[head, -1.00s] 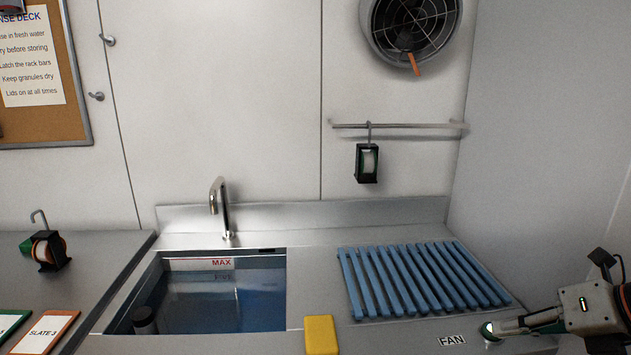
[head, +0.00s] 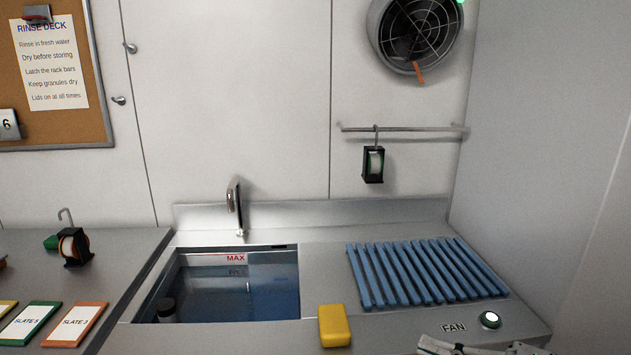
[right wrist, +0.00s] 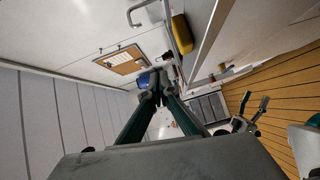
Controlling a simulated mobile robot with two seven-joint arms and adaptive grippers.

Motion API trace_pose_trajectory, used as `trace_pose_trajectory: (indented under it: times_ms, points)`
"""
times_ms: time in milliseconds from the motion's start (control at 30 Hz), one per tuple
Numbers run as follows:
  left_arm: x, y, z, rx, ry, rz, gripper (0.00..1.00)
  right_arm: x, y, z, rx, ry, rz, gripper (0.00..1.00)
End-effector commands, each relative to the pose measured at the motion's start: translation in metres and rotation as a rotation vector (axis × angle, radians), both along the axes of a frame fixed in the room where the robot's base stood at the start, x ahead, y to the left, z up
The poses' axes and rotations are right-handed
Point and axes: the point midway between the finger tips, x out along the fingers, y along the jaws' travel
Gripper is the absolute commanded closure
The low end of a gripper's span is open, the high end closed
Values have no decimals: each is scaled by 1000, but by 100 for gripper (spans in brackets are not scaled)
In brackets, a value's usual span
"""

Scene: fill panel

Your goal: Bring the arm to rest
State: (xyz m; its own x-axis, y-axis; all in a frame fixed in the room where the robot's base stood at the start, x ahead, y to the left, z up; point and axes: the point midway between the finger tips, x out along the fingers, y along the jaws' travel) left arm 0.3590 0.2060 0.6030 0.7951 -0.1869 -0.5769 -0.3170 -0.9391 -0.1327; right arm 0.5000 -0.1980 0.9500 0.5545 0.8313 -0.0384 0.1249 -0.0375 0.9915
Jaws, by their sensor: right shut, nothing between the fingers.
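My right gripper (head: 432,346) shows at the bottom edge of the head view, below the FAN label, touching nothing that I can see. Its body is mostly cut off there. In the right wrist view its two dark green fingers meet at the tips (right wrist: 158,96), shut and empty.
The lit round button (head: 490,320) sits beside the FAN label (head: 453,328). The counter holds a blue slatted rack (head: 425,272), a yellow block (head: 334,325) and a water-filled sink (head: 225,290). A wall fan (head: 415,38) with a green lamp hangs above.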

Motion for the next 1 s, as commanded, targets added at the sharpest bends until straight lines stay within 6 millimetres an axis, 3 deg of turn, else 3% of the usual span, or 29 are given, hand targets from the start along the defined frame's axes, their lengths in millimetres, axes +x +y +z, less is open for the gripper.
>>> trace_pose_trajectory:
  times_ms: [167,267,400,500,600,700,800,1000]
  points:
    - [-4,-1,6,-8,7,1,42,11,-16,-48,365,229,-285,100]
    - [-5,-1,8,-10,9,2,42,5,-31,-100,515,398,-472,100]
    - [-4,-2,14,-15,6,3,42,-28,-41,-189,659,667,-722,100]
    - [-3,-3,18,-21,2,4,42,-64,-35,-244,718,846,-855,100]
    - [-3,-3,19,-24,2,5,42,-98,-25,-285,750,993,-949,100]
    - [-4,-3,19,-24,4,5,42,-126,-14,-311,769,1100,-1005,100]
    - [-5,-3,16,-24,11,5,42,-142,-7,-325,778,1162,-1036,100]
    - [-7,-3,14,-24,15,4,42,-148,-3,-331,782,1188,-1047,100]
